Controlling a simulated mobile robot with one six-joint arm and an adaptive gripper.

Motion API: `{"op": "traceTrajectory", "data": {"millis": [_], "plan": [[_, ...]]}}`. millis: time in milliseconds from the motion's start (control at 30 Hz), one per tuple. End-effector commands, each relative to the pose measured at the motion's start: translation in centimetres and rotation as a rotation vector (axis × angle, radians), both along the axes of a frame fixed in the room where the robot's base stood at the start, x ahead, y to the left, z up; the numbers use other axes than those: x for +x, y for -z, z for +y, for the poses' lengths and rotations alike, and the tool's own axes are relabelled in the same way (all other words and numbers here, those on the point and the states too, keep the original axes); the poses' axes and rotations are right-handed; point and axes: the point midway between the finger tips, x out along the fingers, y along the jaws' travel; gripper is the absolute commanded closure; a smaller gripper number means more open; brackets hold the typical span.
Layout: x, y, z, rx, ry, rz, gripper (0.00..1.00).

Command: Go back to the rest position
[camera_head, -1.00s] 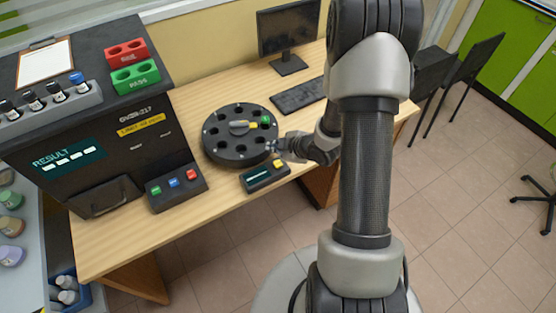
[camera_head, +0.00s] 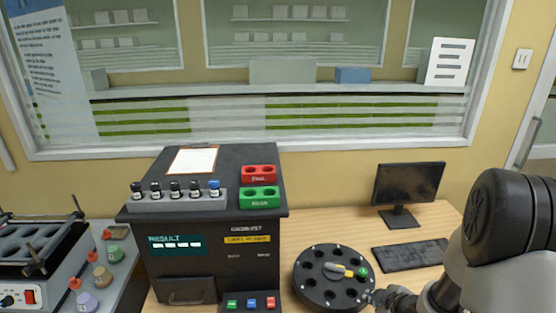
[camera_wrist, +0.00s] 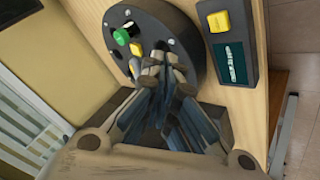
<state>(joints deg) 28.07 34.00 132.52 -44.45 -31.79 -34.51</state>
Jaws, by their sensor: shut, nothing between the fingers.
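My gripper (camera_head: 371,297) is at the lower right edge of the black round carousel (camera_head: 325,279), with my arm reaching in from the right. In the wrist view, the fingers of my gripper (camera_wrist: 163,62) are closed together with nothing between them. They overlap the carousel (camera_wrist: 165,22) there, and whether they touch it I cannot tell. A green-capped piece (camera_head: 362,273) sits in the carousel near a grey and yellow pointer (camera_head: 342,269); the green cap (camera_wrist: 121,37) also shows in the wrist view.
A small box with a yellow button (camera_wrist: 219,21) stands beside the carousel. The black analyser (camera_head: 190,265) with a vial rack stands to the left. A monitor (camera_head: 407,187) and keyboard (camera_head: 410,254) are behind on the right. An instrument (camera_head: 30,262) is at far left.

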Motion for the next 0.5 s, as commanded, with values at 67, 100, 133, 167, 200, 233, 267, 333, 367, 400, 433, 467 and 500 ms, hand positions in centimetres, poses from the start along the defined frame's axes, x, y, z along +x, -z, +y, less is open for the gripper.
{"op": "traceTrajectory", "data": {"millis": [67, 100, 133, 167, 200, 233, 267, 333, 367, 400, 433, 467, 500], "plan": [[0.1, -3.8, -0.2, -0.030, 0.071, 0.012, 1.00], [-0.2, -5.5, -0.2, -0.037, 0.117, 0.025, 1.00], [-0.5, -6.7, -0.2, -0.039, 0.153, 0.035, 1.00], [-0.9, -7.9, -0.1, -0.039, 0.189, 0.043, 1.00], [-1.5, -9.5, 0.1, -0.036, 0.236, 0.051, 1.00], [-2.0, -10.6, 0.3, -0.032, 0.271, 0.059, 1.00], [-2.6, -11.8, 0.6, -0.024, 0.307, 0.065, 1.00], [-4.3, -14.3, 1.4, 0.000, 0.386, 0.079, 1.00], [-5.1, -15.2, 1.8, 0.013, 0.419, 0.086, 1.00], [-6.2, -16.5, 2.5, 0.035, 0.464, 0.094, 1.00], [-7.1, -17.4, 3.0, 0.053, 0.495, 0.100, 1.00], [-8.2, -18.2, 3.6, 0.072, 0.525, 0.109, 1.00], [-9.5, -19.2, 4.4, 0.101, 0.564, 0.120, 1.00]]}}
